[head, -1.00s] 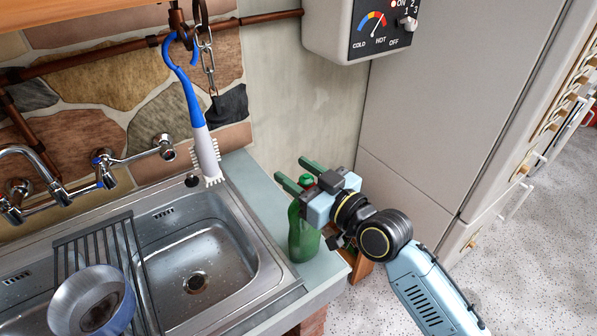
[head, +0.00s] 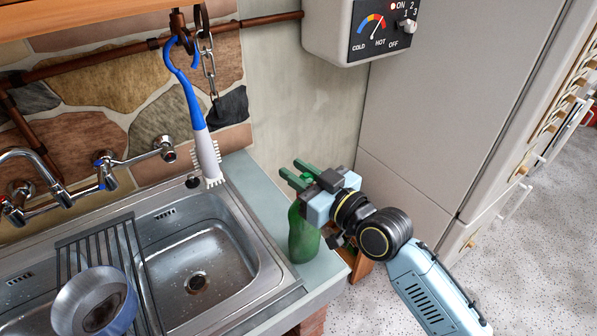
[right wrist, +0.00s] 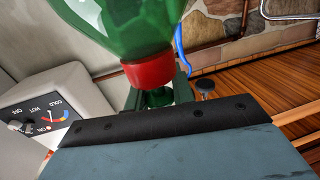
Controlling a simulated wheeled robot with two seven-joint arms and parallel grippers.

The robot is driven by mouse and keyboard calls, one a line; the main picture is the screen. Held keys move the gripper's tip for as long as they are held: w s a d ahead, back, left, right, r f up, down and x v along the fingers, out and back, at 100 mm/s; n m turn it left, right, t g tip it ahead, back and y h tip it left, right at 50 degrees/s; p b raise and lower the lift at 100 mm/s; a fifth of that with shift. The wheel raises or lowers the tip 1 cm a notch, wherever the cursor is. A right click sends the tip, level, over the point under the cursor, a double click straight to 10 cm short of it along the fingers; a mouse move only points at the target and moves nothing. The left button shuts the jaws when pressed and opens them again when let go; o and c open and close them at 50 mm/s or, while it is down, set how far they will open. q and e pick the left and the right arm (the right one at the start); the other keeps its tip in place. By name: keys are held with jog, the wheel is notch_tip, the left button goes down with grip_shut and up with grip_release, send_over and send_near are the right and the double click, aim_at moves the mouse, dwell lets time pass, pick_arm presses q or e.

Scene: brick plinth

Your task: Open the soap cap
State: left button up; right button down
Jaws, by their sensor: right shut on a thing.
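The green soap bottle (head: 303,235) stands upright on the pale blue ledge right of the sink. My right gripper (head: 293,170) is at the top of the bottle, with its two green fingers close together. In the right wrist view the bottle (right wrist: 118,28) appears upside down, with its red cap (right wrist: 150,72) between the fingers. The gripper is shut on the cap. In the head view the fingers and gripper body hide the cap. My left gripper is not in view.
A steel sink (head: 245,262) lies left of the bottle, with a rack and a metal bowl (head: 92,300). A blue and white brush (head: 207,150) hangs above it. A water heater (head: 345,30) is on the wall and a tall grey cabinet (head: 440,100) stands at right.

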jog(key=shift+r, duration=0.2)
jog(key=c, duration=1.2)
grip_release()
jog(key=shift+o, duration=0.2)
jog(key=b+v, duration=0.2)
jog(key=v, duration=1.1)
jog(key=shift+s, duration=0.2)
jog(key=shift+d, duration=0.15)
